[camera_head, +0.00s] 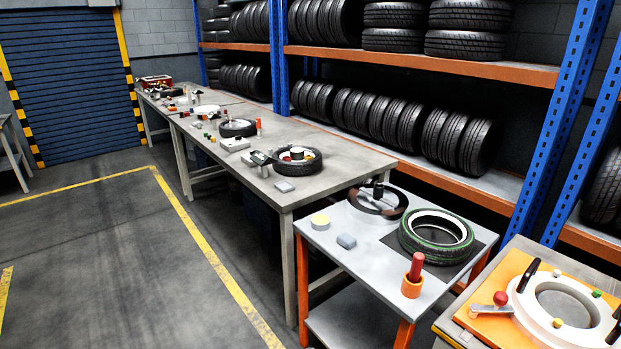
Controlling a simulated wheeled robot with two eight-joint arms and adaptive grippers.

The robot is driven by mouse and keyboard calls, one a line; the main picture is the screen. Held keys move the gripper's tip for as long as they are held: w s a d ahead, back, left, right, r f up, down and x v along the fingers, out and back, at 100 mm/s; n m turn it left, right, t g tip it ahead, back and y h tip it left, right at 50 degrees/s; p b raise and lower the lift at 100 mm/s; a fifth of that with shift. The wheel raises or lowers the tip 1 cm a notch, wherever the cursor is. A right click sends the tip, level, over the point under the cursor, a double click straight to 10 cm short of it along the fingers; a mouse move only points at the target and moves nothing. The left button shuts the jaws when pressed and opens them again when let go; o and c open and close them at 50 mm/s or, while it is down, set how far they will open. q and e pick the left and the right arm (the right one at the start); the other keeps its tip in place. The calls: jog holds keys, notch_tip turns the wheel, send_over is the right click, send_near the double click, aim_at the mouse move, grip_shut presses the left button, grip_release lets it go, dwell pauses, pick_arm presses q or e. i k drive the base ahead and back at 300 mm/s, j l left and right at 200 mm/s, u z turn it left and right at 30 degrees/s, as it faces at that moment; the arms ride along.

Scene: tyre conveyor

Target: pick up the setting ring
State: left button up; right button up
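A large white ring (530,312) lies flat on an orange board (490,326) at the bottom right, cut off by the picture's right edge. It looks like the setting ring, though I cannot be sure. It has black handles and small coloured knobs on it. A lever with a red knob (500,298) sits at its left side. A smaller dark ring (401,201) lies on the grey table to the left, with a tool across it. Neither of my grippers shows in this view.
A green-striped tyre (422,251) lies on the orange-legged table, near a red-handled tool in an orange cup (412,286), a grey block (346,242) and a yellow-topped round tin (320,222). Longer workbenches (335,150) recede left. Tyre shelves (400,55) stand behind. Floor at left is clear.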

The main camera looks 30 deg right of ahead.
aim_at(391, 197)
jog(key=i+j+z, duration=0.1)
jog(key=i, duration=1.2)
jog(key=i+z, duration=0.45)
jog(key=i+j+z, duration=0.1)
jog(key=i+z, duration=0.15)
jog(key=z, duration=0.25)
